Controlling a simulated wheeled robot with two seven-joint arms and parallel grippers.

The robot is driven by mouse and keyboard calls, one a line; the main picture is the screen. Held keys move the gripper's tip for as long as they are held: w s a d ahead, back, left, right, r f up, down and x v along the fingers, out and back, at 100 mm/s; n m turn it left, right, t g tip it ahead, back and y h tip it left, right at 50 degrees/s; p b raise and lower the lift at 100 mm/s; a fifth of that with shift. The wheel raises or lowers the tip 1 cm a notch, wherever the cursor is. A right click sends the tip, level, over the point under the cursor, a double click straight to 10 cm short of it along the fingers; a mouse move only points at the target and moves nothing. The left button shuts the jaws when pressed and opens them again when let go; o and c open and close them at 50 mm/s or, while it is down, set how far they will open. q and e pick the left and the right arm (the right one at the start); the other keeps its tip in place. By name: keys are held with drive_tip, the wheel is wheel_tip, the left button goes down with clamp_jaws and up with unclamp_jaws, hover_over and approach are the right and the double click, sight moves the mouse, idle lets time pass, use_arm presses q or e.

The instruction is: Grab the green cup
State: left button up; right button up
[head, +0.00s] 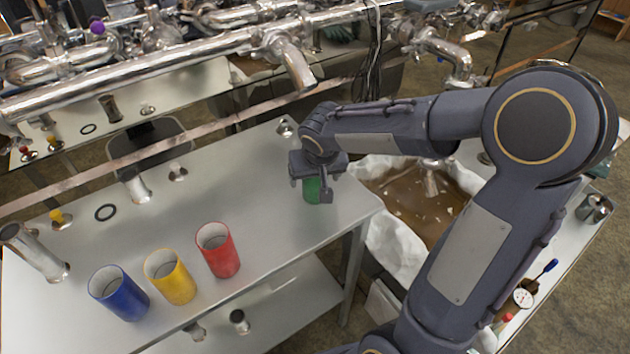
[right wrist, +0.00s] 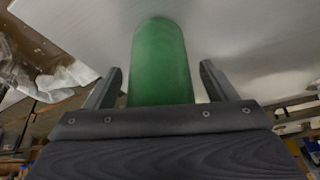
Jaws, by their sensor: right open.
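The green cup (head: 312,190) stands on the metal table near its right end, partly hidden by my right gripper (head: 316,190). In the right wrist view the green cup (right wrist: 160,62) sits between the two fingers of my right gripper (right wrist: 158,85). A gap shows between the cup and each finger, so the gripper is open around the cup and not closed on it. The cup's upper part is hidden in the head view. My left gripper is not in view.
A blue cup (head: 118,292), a yellow cup (head: 170,277) and a red cup (head: 218,250) stand in a row on the table (head: 250,190). Metal pipes (head: 150,65) run behind it. A basin of brown liquid (head: 415,200) lies to the right, past the table edge.

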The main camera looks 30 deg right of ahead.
drive_tip(key=shift+c, duration=0.2)
drive_tip(key=c, duration=1.1)
drive_tip(key=shift+r, duration=0.15)
